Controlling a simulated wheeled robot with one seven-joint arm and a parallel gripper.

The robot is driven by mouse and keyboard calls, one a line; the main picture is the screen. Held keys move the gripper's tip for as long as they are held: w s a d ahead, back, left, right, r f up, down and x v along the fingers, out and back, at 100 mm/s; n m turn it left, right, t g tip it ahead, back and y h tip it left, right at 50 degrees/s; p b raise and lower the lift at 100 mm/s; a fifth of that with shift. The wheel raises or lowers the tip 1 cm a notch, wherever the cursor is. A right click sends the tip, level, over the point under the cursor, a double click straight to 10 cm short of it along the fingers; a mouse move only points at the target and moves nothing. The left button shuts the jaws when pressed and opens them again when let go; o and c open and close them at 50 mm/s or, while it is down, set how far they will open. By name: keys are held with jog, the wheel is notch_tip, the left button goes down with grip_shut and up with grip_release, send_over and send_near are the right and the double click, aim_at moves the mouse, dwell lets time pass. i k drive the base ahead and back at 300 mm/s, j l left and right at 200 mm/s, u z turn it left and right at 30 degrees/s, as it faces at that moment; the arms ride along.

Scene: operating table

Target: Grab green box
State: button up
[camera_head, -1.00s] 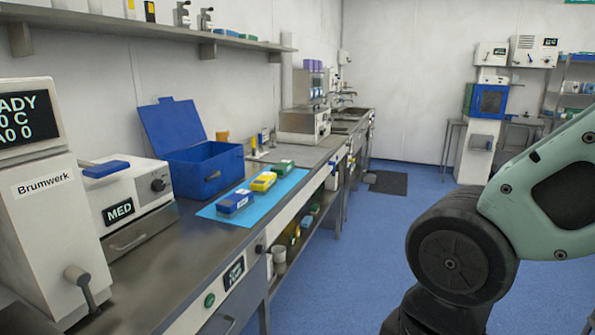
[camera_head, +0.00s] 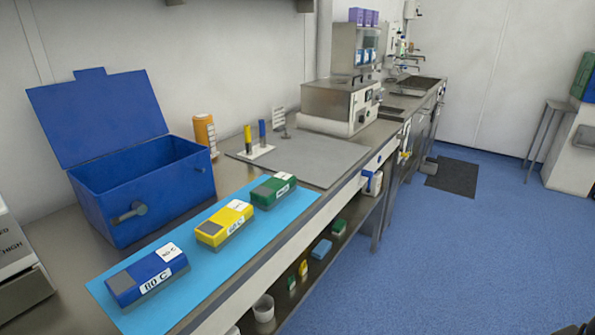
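A green box (camera_head: 273,191) with a grey patch and a white label lies at the far end of a light blue mat (camera_head: 178,253) on the metal bench. A yellow box (camera_head: 224,223) lies nearer on the same mat, and a blue box (camera_head: 146,276) marked 80 C lies nearest. The three boxes are apart from one another. Nothing covers the green box.
An open blue bin (camera_head: 150,196) with its lid up stands left of the mat. A grey mat (camera_head: 300,158) with small tools and a metal machine (camera_head: 340,106) lie beyond. The shelf below holds small boxes and a cup (camera_head: 264,308).

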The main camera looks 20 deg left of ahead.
aim_at(269, 195)
jog(key=i+l+u, duration=0.1)
jog(key=i+u, duration=0.3)
jog(key=i+l+u, duration=0.2)
jog(key=i+u, duration=0.2)
jog(key=i+l+u, duration=0.2)
jog(key=u, duration=0.3)
jog(key=i+l+u, duration=0.25)
jog(key=u, duration=0.2)
jog(key=i+l+u, duration=0.15)
jog(key=l+u, duration=0.2)
jog(key=u, duration=0.15)
jog(key=l+u, duration=0.95)
jog(key=l, duration=0.2)
jog(key=i, duration=0.05)
